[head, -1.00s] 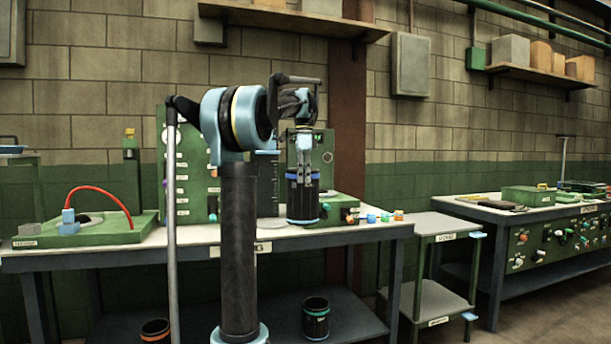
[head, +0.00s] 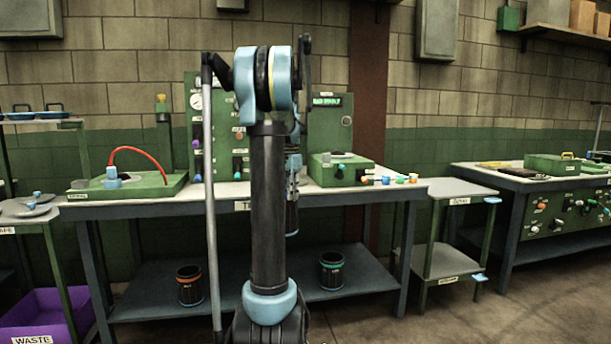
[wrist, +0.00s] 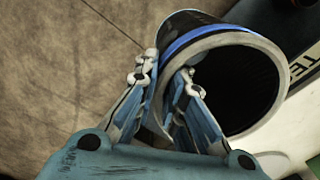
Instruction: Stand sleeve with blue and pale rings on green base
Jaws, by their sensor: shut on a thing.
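A dark sleeve with a blue ring and a pale rim (wrist: 235,85) fills the upper right of the wrist view, its open mouth facing the camera. My gripper (wrist: 167,73) is shut on its wall, one finger outside and one at the mouth. In the head view the sleeve (head: 292,219) hangs below my gripper (head: 292,183), in front of the bench and partly hidden by my arm. Two green bases stand on the bench: one with a red hose (head: 150,188) at left, one with a dark round top (head: 338,173) at right. I cannot tell which is meant.
Small coloured pieces (head: 399,179) lie at the bench's right end. A purple waste bin (head: 50,318) is at lower left.

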